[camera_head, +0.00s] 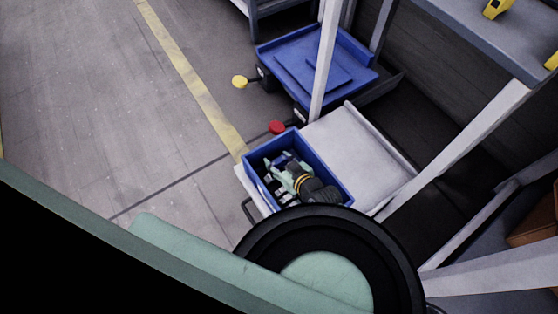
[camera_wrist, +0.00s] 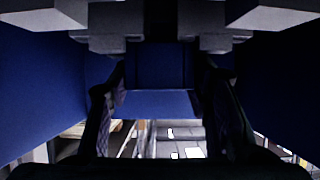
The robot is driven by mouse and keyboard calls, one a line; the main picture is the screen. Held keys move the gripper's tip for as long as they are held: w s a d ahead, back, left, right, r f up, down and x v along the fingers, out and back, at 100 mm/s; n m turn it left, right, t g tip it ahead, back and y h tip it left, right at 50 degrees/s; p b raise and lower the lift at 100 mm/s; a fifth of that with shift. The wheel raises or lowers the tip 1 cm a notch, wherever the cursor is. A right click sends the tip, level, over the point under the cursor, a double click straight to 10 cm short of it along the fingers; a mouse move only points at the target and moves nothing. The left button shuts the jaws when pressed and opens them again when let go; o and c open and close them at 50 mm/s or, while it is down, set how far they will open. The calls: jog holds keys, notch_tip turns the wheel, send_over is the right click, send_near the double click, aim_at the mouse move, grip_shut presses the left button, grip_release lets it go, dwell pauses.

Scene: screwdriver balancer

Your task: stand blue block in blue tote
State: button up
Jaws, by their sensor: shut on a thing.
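The blue tote (camera_head: 332,169) stands on a pale trolley in the head view, open side up. Its blue walls also fill both sides of the wrist view (camera_wrist: 38,85). My gripper (camera_head: 272,170) reaches down inside the tote, partly hidden by my own wrist. In the wrist view its two dark fingers (camera_wrist: 164,78) close from left and right on a blue block (camera_wrist: 160,62). The block blends with the blue wall behind it, so its lower end and whether it touches the tote floor cannot be told.
Grey blocky pieces (camera_wrist: 110,40) show at the top of the wrist view, close to the fingers. A white platform (camera_head: 355,150) lies beside the tote. Behind are a white post (camera_head: 325,55) and a blue cart (camera_head: 315,60). The floor at left is clear.

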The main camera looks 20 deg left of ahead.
jog(key=o, duration=1)
jog(key=shift+f, duration=0.1)
jog(key=shift+c, duration=0.2)
jog(key=shift+s+d+r, duration=0.1)
jog(key=shift+d+r, duration=0.05)
jog(key=shift+r, duration=0.1)
jog(key=shift+p+v, duration=0.3)
jog(key=shift+v, duration=3.25)
jog(key=shift+f, duration=0.1)
